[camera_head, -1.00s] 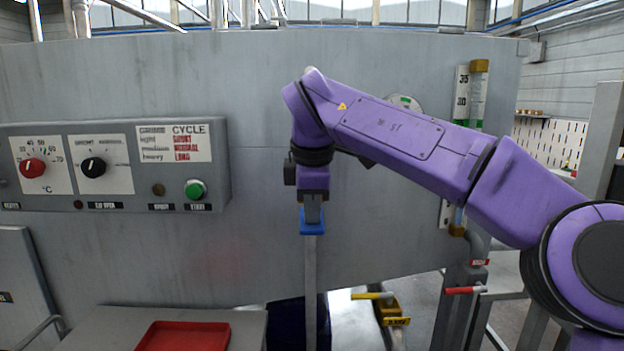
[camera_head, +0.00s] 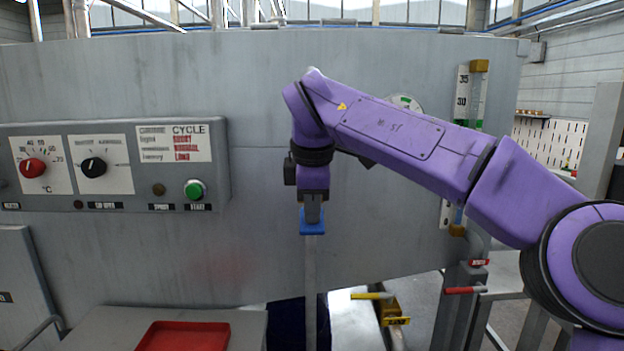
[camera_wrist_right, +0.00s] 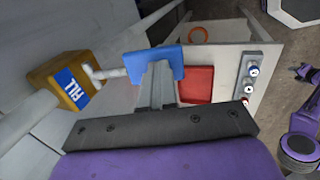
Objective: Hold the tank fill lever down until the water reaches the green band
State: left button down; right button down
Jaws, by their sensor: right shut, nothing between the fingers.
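My right gripper (camera_head: 312,213) is shut, pointing down, with its tips against a blue piece (camera_head: 312,229) above an upright grey bar. In the right wrist view the gripper tips (camera_wrist_right: 157,82) meet the same blue piece (camera_wrist_right: 135,63). A yellow box marked FILL (camera_wrist_right: 62,83) sits to its left, with a white lever rod (camera_wrist_right: 110,73) running toward the blue piece. I cannot tell whether they join. A sight gauge (camera_head: 462,95) marked 35 and 30 stands at right. Blue shows low in its tube (camera_head: 458,215); my arm covers its middle, hiding the water level. My left gripper is not in view.
A control panel (camera_head: 218,165) with red and black knobs and a green button is on the tank wall at left. A red tray (camera_head: 185,336) lies below. A yellow handle (camera_head: 372,296) and a red handle (camera_head: 463,290) stick out at lower right.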

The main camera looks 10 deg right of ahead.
jog(key=shift+f, duration=0.15)
dwell(0.3)
jog(key=p+v, duration=0.2)
jog(key=v, duration=0.1)
jog(key=p+v, duration=0.1)
jog(key=v, duration=0.1)
jog(key=shift+w, duration=0.4)
jog(key=p+v, duration=0.2)
jog(key=v, duration=0.7)
jog(key=shift+r+p, duration=0.3)
jog(key=shift+p, duration=0.05)
